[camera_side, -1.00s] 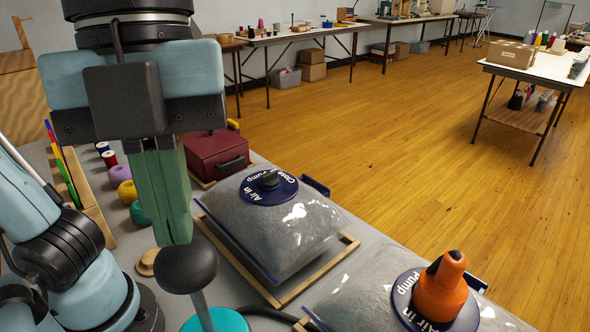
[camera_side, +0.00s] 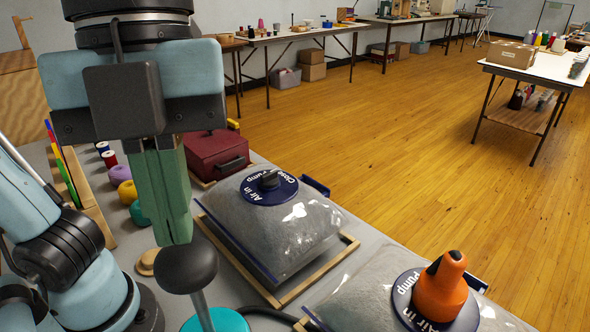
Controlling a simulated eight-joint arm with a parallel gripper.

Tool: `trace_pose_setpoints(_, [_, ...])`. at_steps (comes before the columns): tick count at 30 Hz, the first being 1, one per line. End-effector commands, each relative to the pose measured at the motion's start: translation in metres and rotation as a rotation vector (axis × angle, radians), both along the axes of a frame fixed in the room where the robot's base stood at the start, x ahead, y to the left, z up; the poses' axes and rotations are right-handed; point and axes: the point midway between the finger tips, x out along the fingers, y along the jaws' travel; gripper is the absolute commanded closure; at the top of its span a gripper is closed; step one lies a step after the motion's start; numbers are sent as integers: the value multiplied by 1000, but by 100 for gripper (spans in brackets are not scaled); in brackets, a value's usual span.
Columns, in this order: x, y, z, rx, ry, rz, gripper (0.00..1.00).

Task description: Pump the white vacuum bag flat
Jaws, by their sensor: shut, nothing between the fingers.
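Two puffed, greyish clear bags lie on the table. The farther bag (camera_side: 245,232) has a blue disc (camera_side: 268,187) marked "Air in", "Close" and "Pump", with a black knob. The nearer bag (camera_side: 352,300), cut off by the frame, carries an orange fitting (camera_side: 441,288) on its blue disc (camera_side: 403,302). I cannot tell which bag is the white one. My gripper (camera_side: 178,240) has green fingers, shut and empty, pointing down at the black ball handle (camera_side: 187,268) of a teal pump (camera_side: 232,321). Whether the fingertips touch the ball is unclear.
Wooden frames (camera_side: 318,270) surround the bags. A dark red box (camera_side: 215,153), yarn balls (camera_side: 127,192) and thread spools stand behind the gripper. A dark hose (camera_side: 268,312) runs from the pump. Open floor lies beyond the table; other tables stand far back.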

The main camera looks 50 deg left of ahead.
Motion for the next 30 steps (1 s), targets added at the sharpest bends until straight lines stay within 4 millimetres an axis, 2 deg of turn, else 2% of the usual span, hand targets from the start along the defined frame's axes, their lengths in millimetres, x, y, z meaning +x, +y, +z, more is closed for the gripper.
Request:
trace_pose_setpoints(17, [0,0,-2,0,0,0,100])
trace_pose_setpoints(30, [0,0,-31,0,0,0,100])
